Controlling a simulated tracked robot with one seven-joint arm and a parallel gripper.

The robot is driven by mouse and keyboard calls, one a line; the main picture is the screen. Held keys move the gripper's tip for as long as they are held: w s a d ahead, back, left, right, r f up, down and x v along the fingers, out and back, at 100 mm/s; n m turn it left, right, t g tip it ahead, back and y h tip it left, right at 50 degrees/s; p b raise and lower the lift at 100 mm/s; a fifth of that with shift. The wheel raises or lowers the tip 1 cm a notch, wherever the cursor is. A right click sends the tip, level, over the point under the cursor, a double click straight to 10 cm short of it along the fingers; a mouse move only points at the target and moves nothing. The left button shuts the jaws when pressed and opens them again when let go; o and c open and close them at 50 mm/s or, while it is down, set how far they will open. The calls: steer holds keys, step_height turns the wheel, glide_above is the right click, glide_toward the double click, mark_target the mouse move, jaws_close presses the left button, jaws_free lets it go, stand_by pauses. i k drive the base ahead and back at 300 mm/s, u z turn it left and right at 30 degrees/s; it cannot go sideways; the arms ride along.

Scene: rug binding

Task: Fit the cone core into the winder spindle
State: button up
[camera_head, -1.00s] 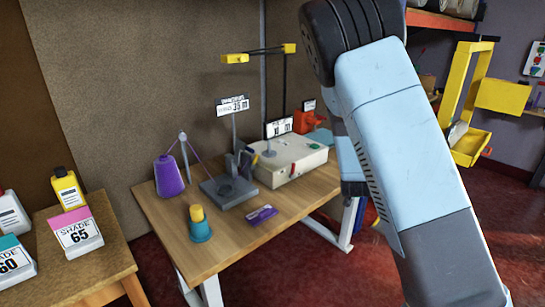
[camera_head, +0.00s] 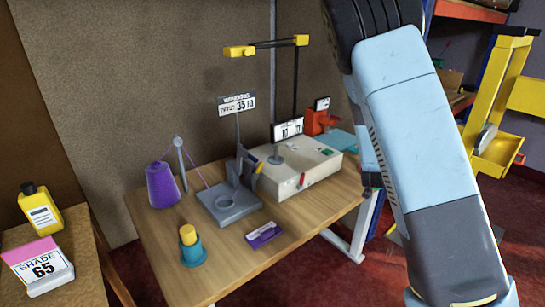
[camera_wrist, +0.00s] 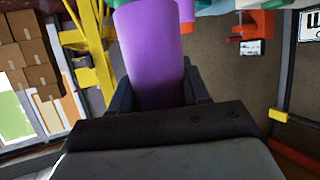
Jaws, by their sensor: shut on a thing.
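A purple tapered piece, which looks like the cone core (camera_wrist: 152,45), fills the middle of the wrist view. In the head view my arm hides the gripper and the core. The held core is apart from the winder.
On the table (camera_head: 150,245) are a purple thread cone (camera_head: 163,185), a teal cup with a yellow top (camera_head: 191,246), a small purple box (camera_head: 264,235) and a cream machine (camera_head: 302,170). A sign and a tall black post rise behind.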

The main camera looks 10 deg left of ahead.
mark_target(275, 159)
steer(key=u, duration=0.05)
steer(key=i, duration=0.9)
steer(key=z, duration=0.15)
